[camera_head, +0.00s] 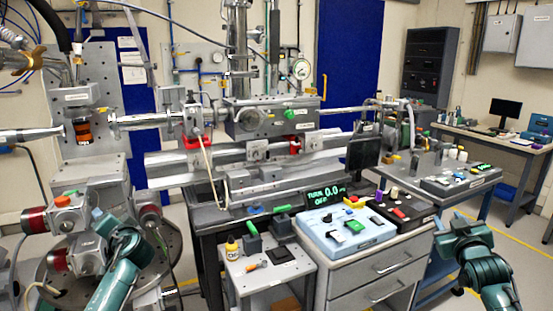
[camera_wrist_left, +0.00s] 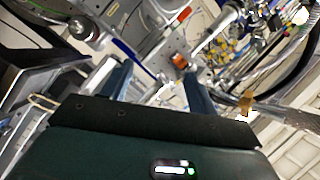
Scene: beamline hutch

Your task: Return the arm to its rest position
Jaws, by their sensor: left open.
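My left arm (camera_head: 118,262) comes in at the lower left of the head view, in front of the round flange and the red-capped valves. In the left wrist view my left gripper (camera_wrist_left: 158,82) shows two blue fingers spread apart with nothing between them. The wrist view is tilted and looks towards the beamline metalwork. My right gripper (camera_head: 463,222) is at the lower right of the head view, at the end of my teal right arm.
The beamline vacuum chamber (camera_head: 265,120) spans the middle. A grey cart (camera_head: 265,285) with a yellow bottle (camera_head: 232,245) stands between my arms. Beside it is a drawer cabinet (camera_head: 375,278) with a blue control box (camera_head: 345,232). A side bench (camera_head: 455,195) stands behind my right arm. Floor shows at right.

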